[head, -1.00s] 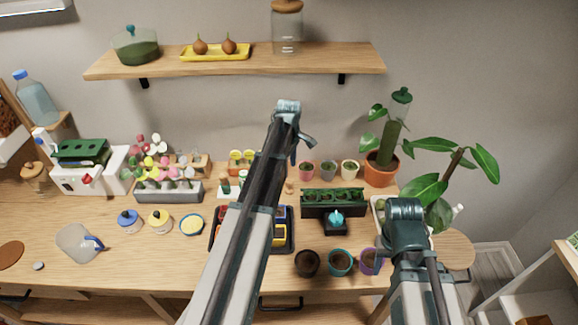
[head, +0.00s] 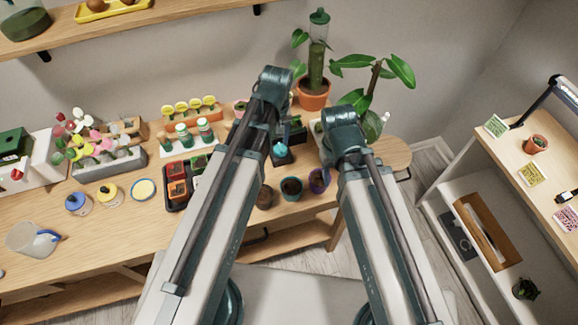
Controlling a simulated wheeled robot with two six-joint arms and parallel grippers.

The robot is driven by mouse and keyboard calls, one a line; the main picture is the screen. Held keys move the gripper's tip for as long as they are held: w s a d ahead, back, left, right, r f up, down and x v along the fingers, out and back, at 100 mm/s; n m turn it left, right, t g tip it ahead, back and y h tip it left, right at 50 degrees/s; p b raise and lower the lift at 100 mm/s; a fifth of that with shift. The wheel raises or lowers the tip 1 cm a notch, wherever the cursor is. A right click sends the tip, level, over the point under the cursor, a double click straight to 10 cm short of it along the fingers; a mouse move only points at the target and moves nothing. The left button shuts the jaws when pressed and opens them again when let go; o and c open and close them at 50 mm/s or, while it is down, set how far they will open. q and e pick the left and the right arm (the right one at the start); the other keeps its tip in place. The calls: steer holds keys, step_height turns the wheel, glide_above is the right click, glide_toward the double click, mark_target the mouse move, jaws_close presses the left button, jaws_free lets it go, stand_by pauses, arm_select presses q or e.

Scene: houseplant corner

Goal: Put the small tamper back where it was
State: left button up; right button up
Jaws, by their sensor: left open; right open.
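I cannot make out the small tamper for certain in the head view. A small teal-topped object (head: 280,149) sits on a dark square base on the potting table (head: 110,225), just right of my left arm. My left arm rises from the bottom across the table's middle, and my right arm rises to the table's right end. Their fingertips do not show; the arm links hide them and part of the table between. I see nothing held.
A dark pot (head: 265,198), a teal pot (head: 291,188) and a purple pot (head: 319,180) stand at the front edge. A black tray (head: 177,205) holds small pots left of my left arm. A shelf unit (head: 500,150) stands at right. The table's front left has bare wood.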

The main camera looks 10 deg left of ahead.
arm_select(q)
steer(key=s+d+m, duration=0.6)
steer(key=s+m, duration=0.2)
steer(key=s, duration=0.2)
steer(key=shift+d, duration=0.2)
steer(key=shift+s, duration=0.1)
step_height(320, 180, down, 4)
steer(key=b, duration=0.3)
steer(key=shift+r+b, duration=0.2)
steer(key=shift+b, duration=0.1)
